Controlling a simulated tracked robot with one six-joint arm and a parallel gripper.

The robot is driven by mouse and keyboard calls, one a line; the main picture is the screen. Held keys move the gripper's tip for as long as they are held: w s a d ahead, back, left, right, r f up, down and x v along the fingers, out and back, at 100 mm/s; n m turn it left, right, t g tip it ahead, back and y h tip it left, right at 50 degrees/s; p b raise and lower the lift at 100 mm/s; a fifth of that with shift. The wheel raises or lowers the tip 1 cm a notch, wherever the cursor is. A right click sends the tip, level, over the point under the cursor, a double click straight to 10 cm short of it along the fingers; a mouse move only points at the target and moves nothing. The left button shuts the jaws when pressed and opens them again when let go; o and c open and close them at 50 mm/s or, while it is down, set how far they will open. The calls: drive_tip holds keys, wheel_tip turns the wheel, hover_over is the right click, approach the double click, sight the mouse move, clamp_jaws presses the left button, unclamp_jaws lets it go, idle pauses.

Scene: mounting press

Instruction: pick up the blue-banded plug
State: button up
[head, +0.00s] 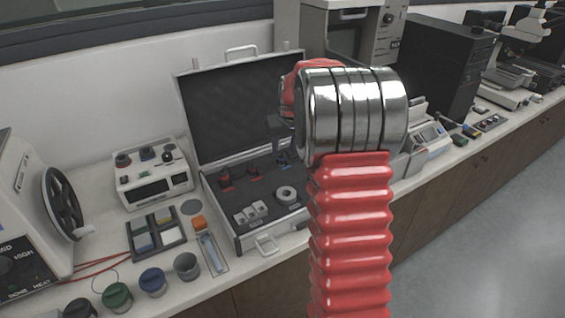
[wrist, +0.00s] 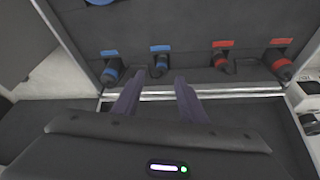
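In the wrist view two dark plugs with blue bands sit in the foam of the open case (head: 237,229): one (wrist: 159,65) about in line with the gap between my fingers, the other (wrist: 111,72) further left. A blue label lies above each. My gripper (wrist: 157,88) has its two dark fingers apart with nothing between them; the tips appear just short of the plugs, height unclear. In the head view my gripper (head: 279,126) is partly hidden by my arm, over the case's back right. A blue-banded plug (head: 283,159) shows below it.
Two red-banded plugs (wrist: 219,60) (wrist: 281,65) sit to the right in the same row. A grey ring (head: 287,195) and small pale blocks (head: 250,213) lie in the case. The upright lid (head: 230,105) stands behind; a grey instrument (head: 152,180) is left.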

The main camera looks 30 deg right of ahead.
sight(282, 155)
drive_tip(key=x, duration=0.4)
drive_tip(key=shift+a+f, duration=0.1)
drive_tip(key=shift+f, duration=0.1)
idle(0.3)
clamp_jaws()
drive_tip(key=shift+r, duration=0.15)
idle(0.3)
wheel_tip(282, 155, up, 10)
idle(0.5)
drive_tip(key=shift+s, duration=0.15)
idle(0.4)
